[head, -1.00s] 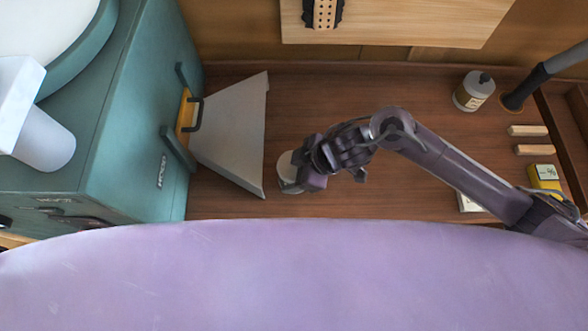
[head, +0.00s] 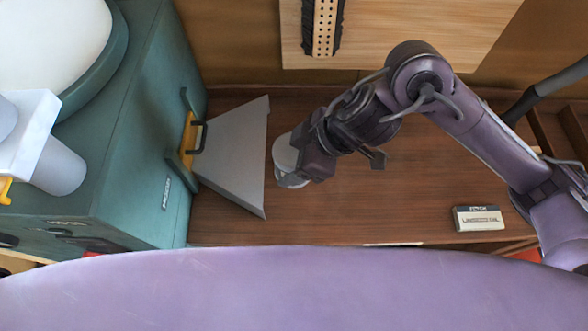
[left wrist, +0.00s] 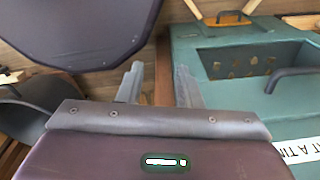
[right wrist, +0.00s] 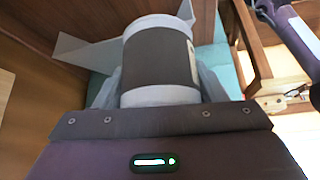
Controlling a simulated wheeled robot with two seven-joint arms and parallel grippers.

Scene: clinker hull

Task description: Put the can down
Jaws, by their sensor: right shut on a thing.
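The can (head: 283,157) is pale with a broad dark band, clearest in the right wrist view (right wrist: 158,62). My right gripper (head: 306,162) is shut on it, with a finger on each side. In the head view the can is over the brown wooden bench, just right of the grey sloped chute's edge. I cannot tell whether its base touches the bench. My left gripper (left wrist: 158,76) shows in the left wrist view with its fingers apart and nothing between them. I cannot make it out in the head view.
The grey chute (head: 235,155) sticks out from the teal machine (head: 140,130) at left. A small labelled box (head: 478,218) lies at the right on the bench (head: 400,210). Bare bench lies between the can and this box. A perforated strip (head: 322,25) is on the back board.

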